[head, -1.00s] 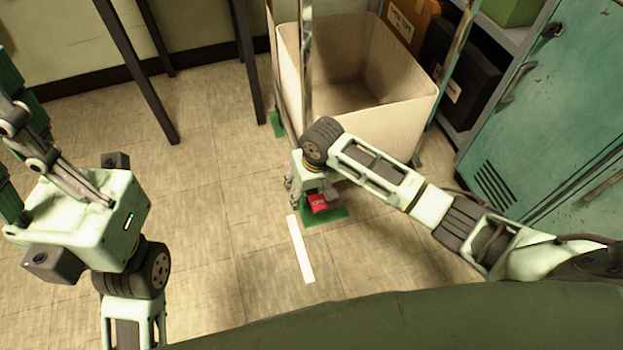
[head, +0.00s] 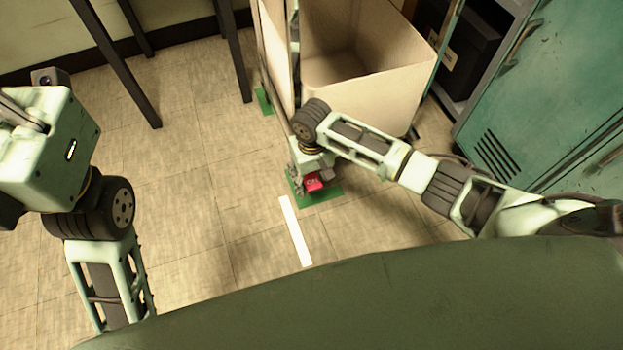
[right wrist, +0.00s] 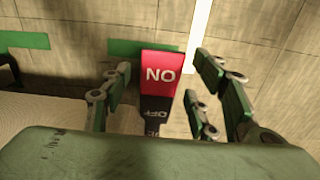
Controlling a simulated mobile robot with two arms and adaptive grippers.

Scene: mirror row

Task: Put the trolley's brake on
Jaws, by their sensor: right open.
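The trolley is a beige bin (head: 365,85) in a metal frame, at the top middle of the head view. Its brake pedal (head: 315,183) is red, low at the near corner over a green floor mark (head: 326,198). In the right wrist view the pedal (right wrist: 161,73) has a red end with upside-down "ON" and a dark part with upside-down "OFF". My right gripper (right wrist: 164,68) is open, its fingers apart on both sides of the pedal. I cannot tell whether they touch it. My left gripper's body (head: 45,145) is at the left edge, its fingertips out of view.
A teal locker (head: 560,90) stands at the right, with a dark box (head: 463,45) on a shelf beside it. Dark table legs (head: 118,62) stand at the upper left. A white strip (head: 296,230) lies on the tiled floor, which is clear at the left.

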